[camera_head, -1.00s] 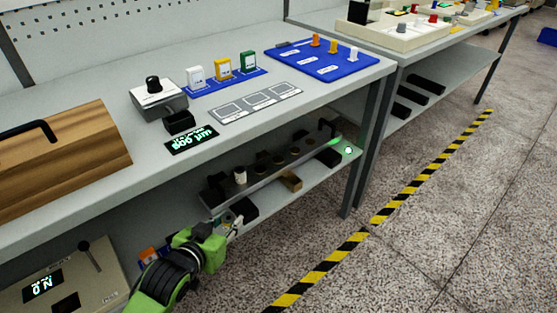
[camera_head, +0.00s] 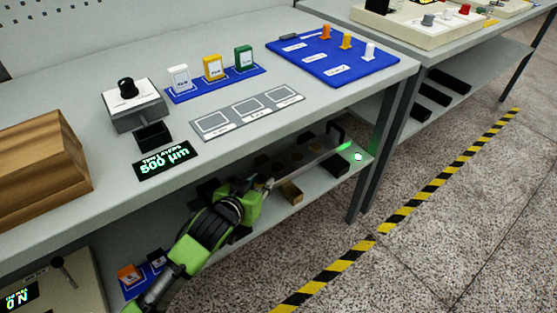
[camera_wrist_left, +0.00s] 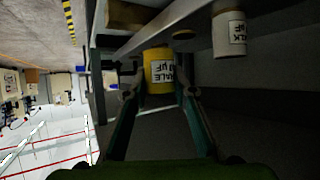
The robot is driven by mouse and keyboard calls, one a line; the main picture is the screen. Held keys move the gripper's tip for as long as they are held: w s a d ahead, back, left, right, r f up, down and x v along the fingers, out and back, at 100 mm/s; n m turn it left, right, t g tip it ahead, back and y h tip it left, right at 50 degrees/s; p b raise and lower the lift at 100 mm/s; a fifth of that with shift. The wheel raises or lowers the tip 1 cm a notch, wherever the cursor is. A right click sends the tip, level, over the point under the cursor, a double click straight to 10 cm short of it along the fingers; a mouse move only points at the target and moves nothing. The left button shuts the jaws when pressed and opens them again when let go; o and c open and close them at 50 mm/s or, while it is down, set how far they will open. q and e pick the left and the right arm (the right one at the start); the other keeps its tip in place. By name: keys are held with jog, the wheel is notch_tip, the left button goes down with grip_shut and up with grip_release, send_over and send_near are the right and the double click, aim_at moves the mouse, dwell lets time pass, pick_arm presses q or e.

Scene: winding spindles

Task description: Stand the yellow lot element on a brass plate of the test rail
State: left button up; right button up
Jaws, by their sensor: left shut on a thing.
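My left gripper (camera_head: 268,184) reaches over the lower shelf, at the front side of the test rail (camera_head: 325,156). In the left wrist view, its fingers (camera_wrist_left: 160,92) are shut on the yellow lot element (camera_wrist_left: 159,66), a cylinder with a white printed label. In the head view the element is too small or hidden to make out. Dark brass plates (camera_head: 297,155) show on the rail, partly in shadow; my arm hides its near end. A white labelled element (camera_wrist_left: 229,36) is close beside the yellow one in the left wrist view. My right gripper is not seen.
The tabletop (camera_head: 330,110) overhangs the lower shelf (camera_head: 318,190). A brass-coloured block (camera_head: 291,192) and a dark block (camera_head: 334,166) lie near the rail. A green light glows at its far end. A table leg (camera_head: 378,165) stands to the right.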

pick_arm(q)
jog(key=w+d, duration=0.1)
jog(key=w, duration=0.3)
jog(key=w+d+b, duration=0.1)
jog(key=w+d, duration=0.1)
jog(key=w, duration=0.2)
jog(key=w+d+b, duration=0.1)
jog(key=w, duration=0.3)
jog(key=shift+d, duration=0.25)
jog(key=shift+w+f, duration=0.15)
notch_tip(320, 180, down, 3)
jog(key=shift+r+b, duration=0.1)
jog(key=shift+b, duration=0.45)
jog(key=shift+f, duration=0.25)
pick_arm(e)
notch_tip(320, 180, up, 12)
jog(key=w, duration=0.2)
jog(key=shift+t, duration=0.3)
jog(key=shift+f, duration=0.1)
pick_arm(q)
jog(key=o, duration=0.8)
jog(key=shift+f, duration=0.1)
jog(key=o, duration=0.3)
